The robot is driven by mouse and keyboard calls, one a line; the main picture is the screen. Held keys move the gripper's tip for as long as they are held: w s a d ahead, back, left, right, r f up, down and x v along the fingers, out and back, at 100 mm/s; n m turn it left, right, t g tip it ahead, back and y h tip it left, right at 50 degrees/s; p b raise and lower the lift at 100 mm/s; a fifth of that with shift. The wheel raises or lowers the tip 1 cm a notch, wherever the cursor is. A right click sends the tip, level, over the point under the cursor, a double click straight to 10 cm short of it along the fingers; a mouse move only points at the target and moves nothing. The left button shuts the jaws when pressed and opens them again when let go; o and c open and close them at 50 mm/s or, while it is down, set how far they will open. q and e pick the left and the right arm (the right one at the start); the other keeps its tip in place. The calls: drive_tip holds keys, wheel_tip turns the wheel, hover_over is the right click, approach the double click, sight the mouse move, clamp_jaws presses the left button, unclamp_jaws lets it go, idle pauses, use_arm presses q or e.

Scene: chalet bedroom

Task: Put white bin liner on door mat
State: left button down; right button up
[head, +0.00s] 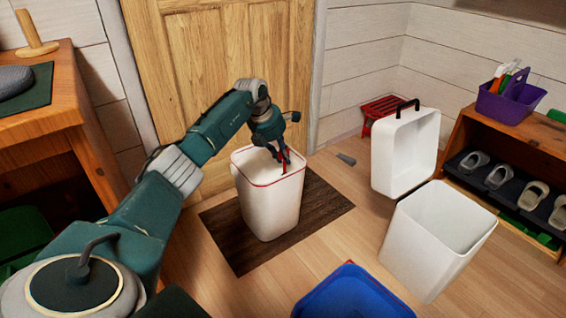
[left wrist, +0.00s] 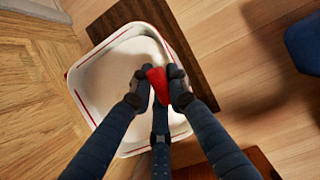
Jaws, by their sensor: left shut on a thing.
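The white bin liner (head: 268,205) is an upright white tub with a thin red line around its rim. It is over the dark brown door mat (head: 330,203) in front of the wooden door; I cannot tell whether its base touches the mat. My left gripper (head: 284,158) reaches over its rim and is shut on a red part, which looks like the liner's handle. In the left wrist view, the gripper (left wrist: 157,86) pinches this red part above the liner's open top (left wrist: 105,75). My right gripper is out of view.
An open white bin (head: 425,245) and a white lid-like piece with a black handle (head: 404,155) stand to the right. A blue container (head: 355,295) is at the front. A shoe rack (head: 480,125) with a purple caddy (head: 510,103) is far right. A wooden table (head: 75,125) is left.

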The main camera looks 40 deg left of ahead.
use_arm(q)
drive_tip(key=shift+w+f, duration=0.1)
drive_tip(key=shift+f, duration=0.45)
drive_tip(key=shift+r, duration=0.1)
drive_tip(key=c, duration=1.7)
unclamp_jaws()
